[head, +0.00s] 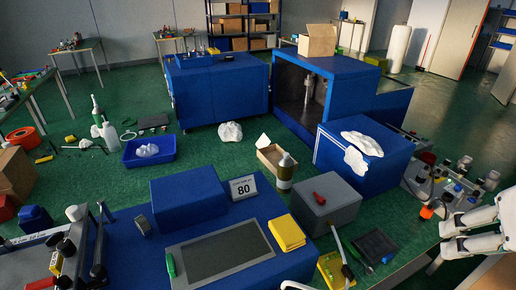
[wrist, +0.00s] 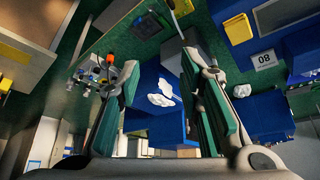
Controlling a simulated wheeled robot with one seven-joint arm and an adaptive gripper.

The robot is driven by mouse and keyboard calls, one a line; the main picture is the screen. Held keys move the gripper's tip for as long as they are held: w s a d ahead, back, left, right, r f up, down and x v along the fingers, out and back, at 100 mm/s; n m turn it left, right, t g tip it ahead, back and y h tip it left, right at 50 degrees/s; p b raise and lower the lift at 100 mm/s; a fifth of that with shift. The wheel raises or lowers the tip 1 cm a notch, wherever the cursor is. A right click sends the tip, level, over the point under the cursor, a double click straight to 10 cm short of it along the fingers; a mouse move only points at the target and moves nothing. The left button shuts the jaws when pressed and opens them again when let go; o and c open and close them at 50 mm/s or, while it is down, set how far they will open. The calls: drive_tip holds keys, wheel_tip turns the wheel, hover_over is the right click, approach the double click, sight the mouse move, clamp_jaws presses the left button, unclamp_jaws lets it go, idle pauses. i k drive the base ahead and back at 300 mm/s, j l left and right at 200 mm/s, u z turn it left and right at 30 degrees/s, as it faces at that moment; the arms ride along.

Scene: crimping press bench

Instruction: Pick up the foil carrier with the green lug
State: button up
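A flat dark grey panel in a silver frame (head: 222,252) lies on the blue bench top at the front middle of the head view. A green lug (head: 171,265) sits at its left edge, so it looks like the foil carrier. A smaller black plate (head: 374,246) with a small green spot lies further right; I cannot tell what it is. My gripper (head: 444,239) is at the right edge of the head view, well right of the framed panel. In the wrist view my gripper (wrist: 167,72) is open, with nothing between its fingers.
Near the panel are a blue block (head: 188,196), an "80" sign (head: 243,187), a yellow block (head: 286,232) and a grey box with a red knob (head: 325,204). A yellow tool piece (head: 332,268) and cables lie between panel and gripper. A bottle (head: 285,172) stands behind.

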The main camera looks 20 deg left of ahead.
sight(201, 261)
drive_tip(key=u, duration=1.25)
drive_tip(key=k+j+z, duration=0.3)
drive_tip(key=z, duration=0.2)
drive_tip(key=j, duration=0.1)
